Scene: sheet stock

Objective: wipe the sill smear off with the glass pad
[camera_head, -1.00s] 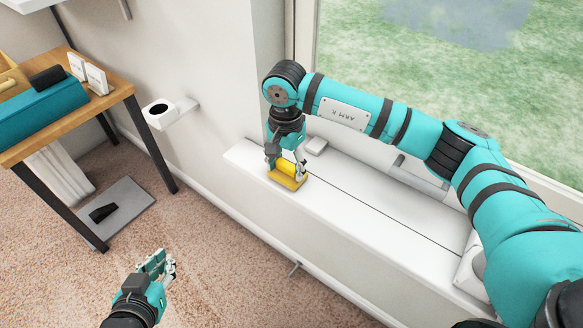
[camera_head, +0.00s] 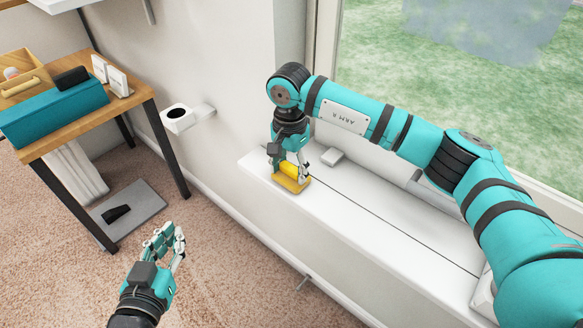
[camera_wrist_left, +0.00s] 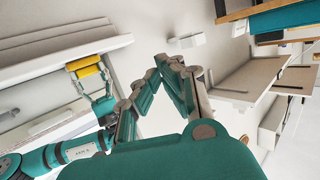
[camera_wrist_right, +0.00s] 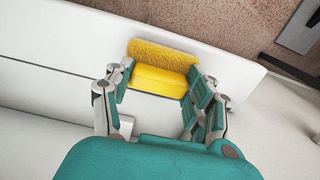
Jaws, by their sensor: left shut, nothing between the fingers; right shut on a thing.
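The yellow glass pad (camera_head: 291,183) lies on the white sill (camera_head: 385,247) near its left end, close to the front edge. My right gripper (camera_head: 289,168) is shut on the pad's smooth yellow grip from above. In the right wrist view the pad (camera_wrist_right: 162,53) shows its fuzzy yellow edge and its grip sits between my fingers. I see no smear on the bare sill; what lies under the pad is hidden. My left gripper (camera_head: 168,240) is shut and empty, out over the carpet; in the left wrist view its fingertips (camera_wrist_left: 168,60) meet.
A small grey block (camera_head: 332,156) lies on the sill behind the pad. The window shows a bluish patch (camera_head: 484,28); I cannot tell if it is on the glass. A white wall holder (camera_head: 185,118) is left of the sill. A wooden table (camera_head: 142,92) carries a teal case (camera_head: 55,112).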

